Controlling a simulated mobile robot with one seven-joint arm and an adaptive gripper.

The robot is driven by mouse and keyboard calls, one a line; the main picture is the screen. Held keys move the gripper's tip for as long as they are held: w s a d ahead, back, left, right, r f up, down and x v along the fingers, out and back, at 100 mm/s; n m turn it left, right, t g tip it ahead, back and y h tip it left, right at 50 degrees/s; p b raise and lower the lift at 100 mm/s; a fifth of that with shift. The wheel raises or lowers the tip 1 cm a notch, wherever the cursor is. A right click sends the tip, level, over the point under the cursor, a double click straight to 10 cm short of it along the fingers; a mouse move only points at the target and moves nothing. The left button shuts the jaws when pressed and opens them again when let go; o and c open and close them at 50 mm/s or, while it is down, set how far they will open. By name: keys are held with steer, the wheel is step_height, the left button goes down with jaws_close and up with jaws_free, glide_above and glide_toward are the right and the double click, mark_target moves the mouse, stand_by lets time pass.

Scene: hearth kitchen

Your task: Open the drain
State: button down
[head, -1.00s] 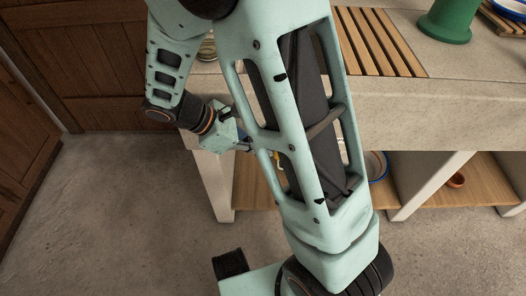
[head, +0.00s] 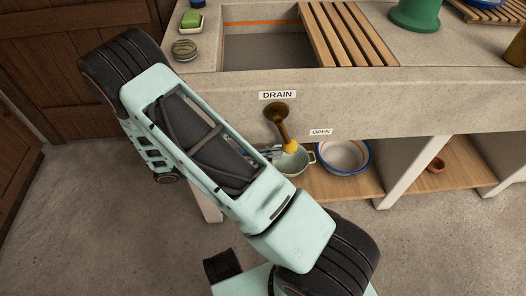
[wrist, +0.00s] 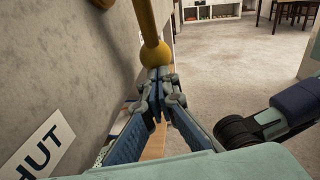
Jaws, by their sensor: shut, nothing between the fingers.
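The drain lever (head: 282,125) is a brown metal arm with a yellow ball knob (head: 290,147), mounted on the sink's stone front under a DRAIN label (head: 278,95). It hangs down and slightly right, and an OPEN label (head: 321,132) is to its right. In the wrist view the yellow knob (wrist: 155,53) is just beyond the fingertips, and a partly cut-off label (wrist: 40,150) reads "HUT". My gripper (wrist: 158,88) is shut and empty, with its blue fingers pointing at the knob. I cannot tell whether they touch it. In the head view my arm hides most of the gripper.
The sink basin (head: 268,50) is above the lever, with a wooden drainboard (head: 345,35) to its right. A colander (head: 300,163) and a blue-rimmed bowl (head: 343,155) stand on the wooden shelf (head: 330,186) below. Open floor lies in front.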

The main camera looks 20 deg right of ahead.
steer(key=shift+s+d, duration=0.3)
steer(key=shift+d, duration=0.65)
steer(key=shift+p, duration=0.3)
steer(key=shift+f, duration=0.1)
